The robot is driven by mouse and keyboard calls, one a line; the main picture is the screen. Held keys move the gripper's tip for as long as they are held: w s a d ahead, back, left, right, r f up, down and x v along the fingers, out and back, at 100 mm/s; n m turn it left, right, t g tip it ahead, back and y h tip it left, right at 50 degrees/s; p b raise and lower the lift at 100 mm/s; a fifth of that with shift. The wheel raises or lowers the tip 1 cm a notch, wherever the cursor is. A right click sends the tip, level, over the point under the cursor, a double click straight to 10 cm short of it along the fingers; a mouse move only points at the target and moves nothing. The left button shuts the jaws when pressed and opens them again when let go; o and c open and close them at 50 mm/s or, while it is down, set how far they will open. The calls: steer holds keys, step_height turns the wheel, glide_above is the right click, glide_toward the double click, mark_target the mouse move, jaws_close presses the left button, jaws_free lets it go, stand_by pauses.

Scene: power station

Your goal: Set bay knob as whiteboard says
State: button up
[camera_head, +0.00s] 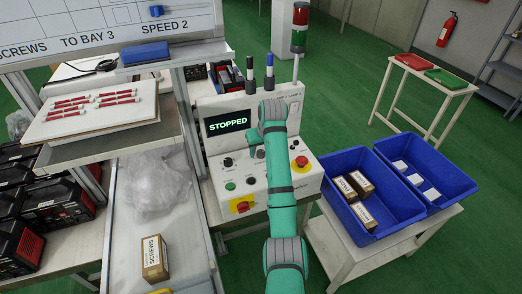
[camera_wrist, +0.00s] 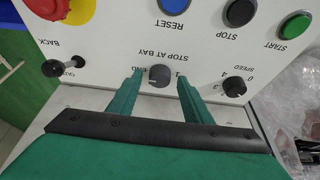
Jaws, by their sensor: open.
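In the wrist view, upside down, the dark bay knob (camera_wrist: 159,76) labelled STOP AT BAY sits on the white control panel (camera_wrist: 120,40). A white mark shows on it, with "END" and "1" beside it; its exact setting is hard to read. My gripper (camera_wrist: 159,84) is open, its green fingers on either side of the knob, with no clear contact. In the head view, my arm hides the knob. The whiteboard (camera_head: 110,30) reads "SCREWS TO BAY 3 SPEED 2", its upper part cut off. The display (camera_head: 228,121) reads STOPPED.
The speed knob (camera_wrist: 233,87) is close beside one finger. A red emergency button (camera_wrist: 68,8) and START (camera_wrist: 295,25), STOP (camera_wrist: 240,12) and RESET (camera_wrist: 174,5) buttons are on the panel. Blue bins (camera_head: 345,208) with boxes stand right of the panel.

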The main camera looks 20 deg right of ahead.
steer(key=shift+w, duration=0.1)
steer(key=shift+s+d, duration=0.1)
steer(key=shift+s, duration=0.1)
steer(key=c, duration=1)
steer(key=shift+c, duration=0.2)
steer(key=shift+n, duration=0.3)
steer(key=n+y, duration=0.1)
steer(key=n, duration=0.1)
steer(key=n+y, duration=0.1)
steer(key=n, duration=0.2)
steer(key=shift+w+d+r+n+g, duration=0.1)
steer(key=shift+w+d+n+g, duration=0.1)
steer(key=shift+n+g, duration=0.1)
steer(key=n+y, duration=0.1)
steer(key=n, duration=0.1)
steer(key=n+g, duration=0.1)
steer(key=n, duration=0.2)
steer(key=shift+w+n+y, duration=0.15)
steer(key=shift+n+y, duration=0.15)
steer(key=shift+y, duration=0.1)
steer(key=shift+a+g, duration=0.1)
steer(key=shift+g, duration=0.2)
steer(key=o, duration=1)
steer(key=shift+o, duration=0.2)
